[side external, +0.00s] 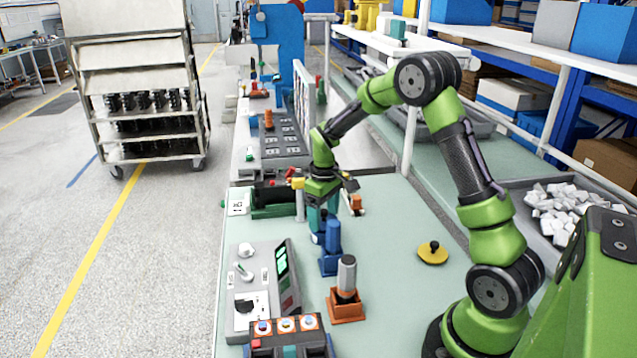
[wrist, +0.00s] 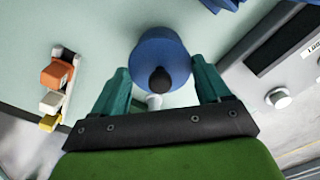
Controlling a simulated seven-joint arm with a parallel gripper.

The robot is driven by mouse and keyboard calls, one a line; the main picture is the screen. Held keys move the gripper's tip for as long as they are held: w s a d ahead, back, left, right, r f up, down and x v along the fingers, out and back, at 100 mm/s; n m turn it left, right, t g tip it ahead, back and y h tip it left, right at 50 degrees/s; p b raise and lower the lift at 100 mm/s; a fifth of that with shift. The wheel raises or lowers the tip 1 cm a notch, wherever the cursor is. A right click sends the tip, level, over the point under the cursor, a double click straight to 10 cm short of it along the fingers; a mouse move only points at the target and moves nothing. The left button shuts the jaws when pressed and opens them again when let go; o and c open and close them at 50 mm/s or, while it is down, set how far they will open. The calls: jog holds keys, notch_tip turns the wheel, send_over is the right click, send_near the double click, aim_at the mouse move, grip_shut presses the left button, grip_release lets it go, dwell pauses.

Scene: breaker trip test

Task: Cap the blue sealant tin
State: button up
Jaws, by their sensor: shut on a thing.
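A blue round lid with a black knob (wrist: 163,54) is between the two teal fingers of my gripper (wrist: 160,76) in the wrist view. The fingers are shut on it from both sides. In the side view my gripper (side external: 318,218) points down over the bench, just behind a blue upright piece in a blue square holder (side external: 328,263). The lid is mostly hidden there by the fingers and this piece. I cannot make out a separate blue tin, nor tell whether the lid rests on anything.
A yellow lid with a black knob (side external: 432,254) lies on the bench to the right. A grey cylinder stands in an orange holder (side external: 347,305) in front. A grey control panel (side external: 262,290) with a green display is at the left. Bench space (side external: 385,215) right of my gripper is clear.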

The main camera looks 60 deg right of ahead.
jog(key=shift+f, duration=0.1)
dwell(0.7)
jog(key=o, duration=1)
jog(key=shift+r, duration=3.55)
grip_shut()
jog(key=shift+f, duration=0.2)
